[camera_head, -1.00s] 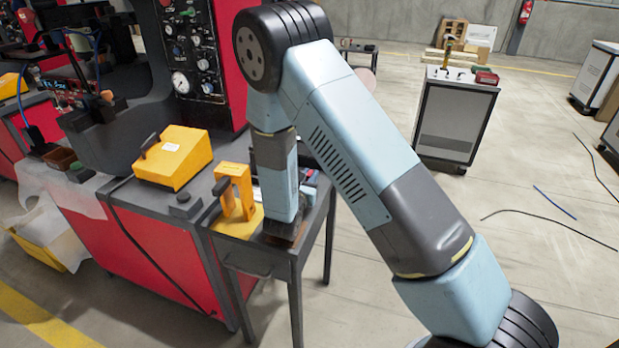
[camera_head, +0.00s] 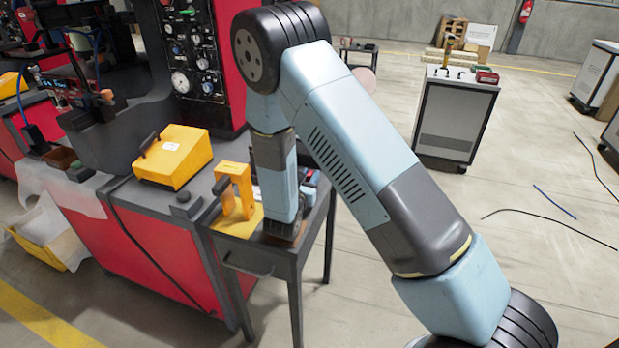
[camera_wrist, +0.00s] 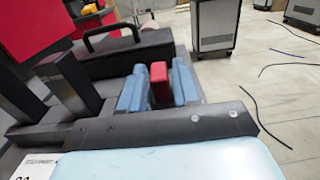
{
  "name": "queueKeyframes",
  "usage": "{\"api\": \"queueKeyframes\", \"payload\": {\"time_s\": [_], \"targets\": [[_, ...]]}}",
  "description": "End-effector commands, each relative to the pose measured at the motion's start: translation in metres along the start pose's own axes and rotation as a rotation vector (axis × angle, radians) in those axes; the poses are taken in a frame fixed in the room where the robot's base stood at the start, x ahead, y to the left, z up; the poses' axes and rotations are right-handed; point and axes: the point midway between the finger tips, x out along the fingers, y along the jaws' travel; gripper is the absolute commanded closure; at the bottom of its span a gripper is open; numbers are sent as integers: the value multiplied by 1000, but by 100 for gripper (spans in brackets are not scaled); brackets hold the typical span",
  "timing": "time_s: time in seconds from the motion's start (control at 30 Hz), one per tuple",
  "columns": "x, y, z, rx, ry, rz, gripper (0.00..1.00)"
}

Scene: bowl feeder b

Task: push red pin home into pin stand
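The red pin (camera_wrist: 159,84) shows in the wrist view as a red block standing upright between blue pieces. These blue pieces (camera_wrist: 131,92) look like the two fingers of my gripper (camera_wrist: 159,92), one on each side of the red pin. The pin's lower end is hidden behind the dark bar in front of it. I cannot tell whether the fingers press on it. In the head view my forearm covers most of this spot, and only a little blue and red shows at its right. I cannot make out the pin stand clearly.
Two dark posts (camera_wrist: 69,80) and a black case with a handle (camera_wrist: 121,50) stand close by at the left and back. In the head view, a yellow bracket (camera_head: 235,193) and a yellow box (camera_head: 173,157) stand left of my arm.

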Motion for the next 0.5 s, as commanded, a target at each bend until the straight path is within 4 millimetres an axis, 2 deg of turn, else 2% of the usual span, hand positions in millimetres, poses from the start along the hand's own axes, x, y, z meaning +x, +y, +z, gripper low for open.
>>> {"api": "queueKeyframes", "payload": {"time_s": [0.03, 0.2, 0.5], "targets": [[0, 0, 0, 0, 0, 0, 64], [0, 0, 0, 0, -1, 0, 49], [-3, 0, 0, 0, -1, 0, 49]]}}
